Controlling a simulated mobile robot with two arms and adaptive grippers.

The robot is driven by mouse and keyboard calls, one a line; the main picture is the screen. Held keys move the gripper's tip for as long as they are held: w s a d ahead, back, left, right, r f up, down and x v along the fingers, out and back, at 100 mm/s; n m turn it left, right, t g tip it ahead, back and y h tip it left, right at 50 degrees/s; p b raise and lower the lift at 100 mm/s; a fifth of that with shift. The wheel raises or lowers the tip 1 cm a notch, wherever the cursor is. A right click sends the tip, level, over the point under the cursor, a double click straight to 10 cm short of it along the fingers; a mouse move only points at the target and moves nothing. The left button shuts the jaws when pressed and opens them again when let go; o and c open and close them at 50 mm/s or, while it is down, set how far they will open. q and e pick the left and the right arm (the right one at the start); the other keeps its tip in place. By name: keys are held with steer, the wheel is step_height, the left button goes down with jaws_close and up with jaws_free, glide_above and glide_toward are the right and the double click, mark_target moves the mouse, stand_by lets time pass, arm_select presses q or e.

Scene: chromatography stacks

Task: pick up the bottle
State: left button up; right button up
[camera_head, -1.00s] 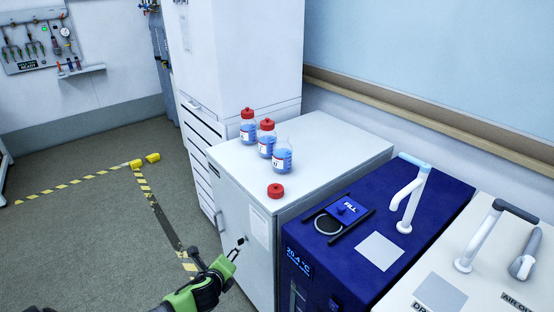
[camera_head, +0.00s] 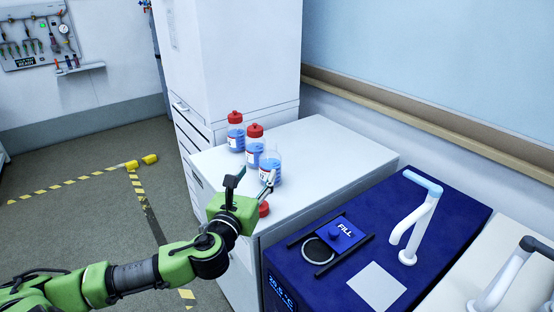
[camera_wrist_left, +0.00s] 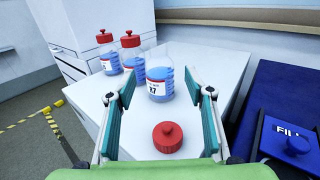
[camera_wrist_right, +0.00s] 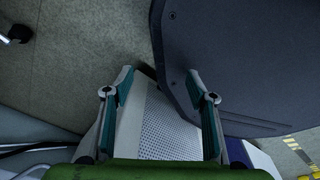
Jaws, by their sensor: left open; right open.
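Three clear bottles with blue liquid stand upright in a row on the white cabinet. The nearest, uncapped bottle (camera_head: 271,168) also shows in the left wrist view (camera_wrist_left: 159,85), ahead of and between my left fingers. The middle bottle (camera_head: 254,148) and the far bottle (camera_head: 235,132) wear red caps. A loose red cap (camera_wrist_left: 167,137) lies on the cabinet top, closer to me than the uncapped bottle; in the head view my gripper partly hides it. My left gripper (camera_head: 251,182) is open and empty. My right gripper (camera_wrist_right: 163,88) is open and empty, pointing down over the floor.
The white cabinet top (camera_head: 335,150) is clear to the right of the bottles. A dark blue bath (camera_head: 425,230) with a FILL lid and a white-blue spout stands to its right. A tall white cabinet (camera_head: 235,60) rises behind the bottles.

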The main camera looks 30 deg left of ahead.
mark_target(268, 148)
arm_select(q)
steer(key=x, duration=0.4)
steer(key=r+x, duration=0.1)
steer(key=x, duration=0.1)
steer(key=shift+w+p, duration=0.1)
steer(key=shift+p, duration=0.25)
steer(key=shift+x, duration=1.15)
steer(key=shift+w+f, duration=0.15)
steer(key=shift+w, duration=0.05)
steer(key=shift+w+a+r+p, duration=0.15)
steer(key=shift+w+a+p, duration=0.05)
steer(key=shift+w, duration=0.2)
steer(key=shift+w+a+r+p, duration=0.15)
steer(key=shift+w+a+r, duration=0.05)
steer(key=shift+w, duration=0.2)
steer(key=shift+x, duration=1.25)
steer(key=shift+w+a, duration=0.15)
steer(key=shift+w, duration=0.3)
jaws_close()
arm_select(e)
steer(key=shift+s+d+r, duration=0.25)
steer(key=shift+s+r, duration=0.55)
steer(key=shift+s, duration=0.05)
